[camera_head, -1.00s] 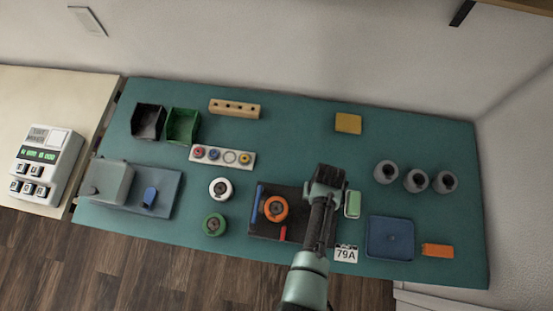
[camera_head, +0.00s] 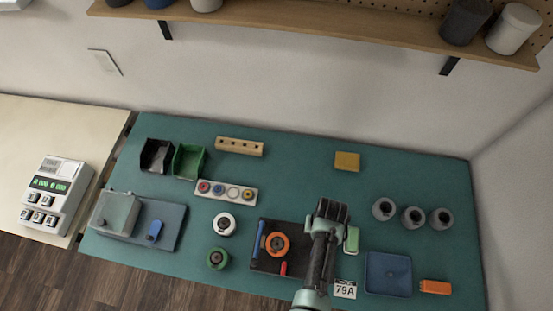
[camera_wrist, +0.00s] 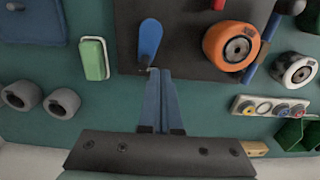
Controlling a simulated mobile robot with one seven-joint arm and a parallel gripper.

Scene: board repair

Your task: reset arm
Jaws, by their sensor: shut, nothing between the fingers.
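My arm reaches up over the right part of the green mat (camera_head: 300,165) in the head view. My gripper (camera_wrist: 155,72) shows in the wrist view with its two blue fingers together and nothing held. The fingertips point toward the lower edge of a dark board (camera_wrist: 185,65). On that board are a blue-handled lever (camera_wrist: 150,40) and an orange wheel (camera_wrist: 231,46). In the head view the board (camera_head: 262,267) also bears the orange wheel (camera_head: 277,245), a blue bar (camera_head: 259,240) and a red piece (camera_head: 283,268). My arm hides the board's right part.
A green block (camera_head: 352,239) lies just right of my arm. Several grey rings (camera_head: 413,217), a blue tray (camera_head: 388,274) and an orange block (camera_head: 434,286) lie farther right. White (camera_head: 224,224) and green (camera_head: 216,258) wheels stand left of the board. A wooden shelf (camera_head: 310,32) overhangs the back.

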